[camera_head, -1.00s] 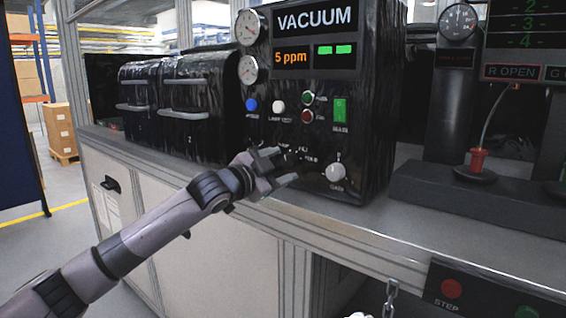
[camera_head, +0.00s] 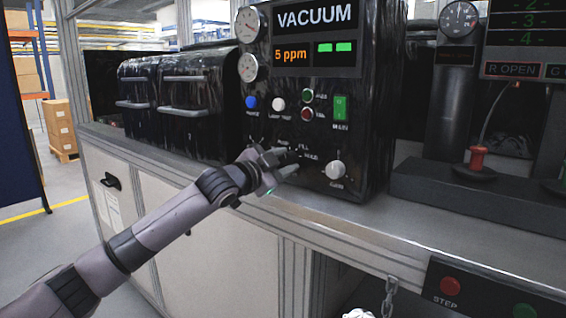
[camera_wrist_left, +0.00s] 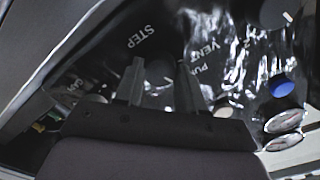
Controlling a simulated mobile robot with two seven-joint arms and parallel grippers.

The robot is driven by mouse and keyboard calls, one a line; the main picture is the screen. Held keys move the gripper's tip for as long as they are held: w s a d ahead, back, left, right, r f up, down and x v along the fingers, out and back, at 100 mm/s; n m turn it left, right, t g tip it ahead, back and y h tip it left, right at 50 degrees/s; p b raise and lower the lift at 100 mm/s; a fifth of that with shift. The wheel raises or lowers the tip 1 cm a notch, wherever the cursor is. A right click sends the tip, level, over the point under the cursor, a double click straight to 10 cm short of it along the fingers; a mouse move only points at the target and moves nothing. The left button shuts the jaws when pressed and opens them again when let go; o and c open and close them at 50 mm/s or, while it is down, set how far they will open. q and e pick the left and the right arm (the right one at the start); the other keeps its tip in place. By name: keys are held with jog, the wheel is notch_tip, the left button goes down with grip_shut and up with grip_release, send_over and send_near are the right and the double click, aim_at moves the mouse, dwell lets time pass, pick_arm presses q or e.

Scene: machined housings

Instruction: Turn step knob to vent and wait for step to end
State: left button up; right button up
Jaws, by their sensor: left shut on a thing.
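The black vacuum unit (camera_head: 372,70) stands on the bench, with a VACUUM display reading 5 ppm and two green blocks. My left gripper (camera_head: 284,163) is at the lower middle of its front panel, shut on the step knob, which its fingers mostly hide. Labels ending in what looks like FILL and HOLD show beside the fingers. In the left wrist view, my two fingers (camera_wrist_left: 163,90) reach to the panel on either side of the dark knob spot. The STEP label (camera_wrist_left: 142,37) and VENT label (camera_wrist_left: 208,62) show beyond them; where the knob points is unclear. My right gripper is out of view.
A pale knob (camera_head: 335,170) sits right of my left gripper. Blue (camera_head: 251,103) and white (camera_head: 278,104) buttons and a green switch (camera_head: 340,107) are above. Black handled boxes (camera_head: 195,105) stand left. A red STEP button (camera_head: 450,286) is on the bench front.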

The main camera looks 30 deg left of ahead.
pick_arm(q)
jog(key=shift+n+p, duration=0.6)
jog(key=shift+n, duration=0.2)
jog(key=shift+r+n+p, duration=0.1)
jog(key=shift+n+p, duration=0.5)
jog(key=shift+n, duration=0.1)
jog(key=shift+n+p, duration=0.7)
jog(key=shift+n, duration=0.2)
jog(key=shift+n+p, duration=0.65)
jog(key=shift+n, duration=0.05)
jog(key=shift+n+p, duration=1.05)
jog(key=shift+n, duration=0.25)
jog(key=o, duration=1)
jog(key=shift+o, duration=0.2)
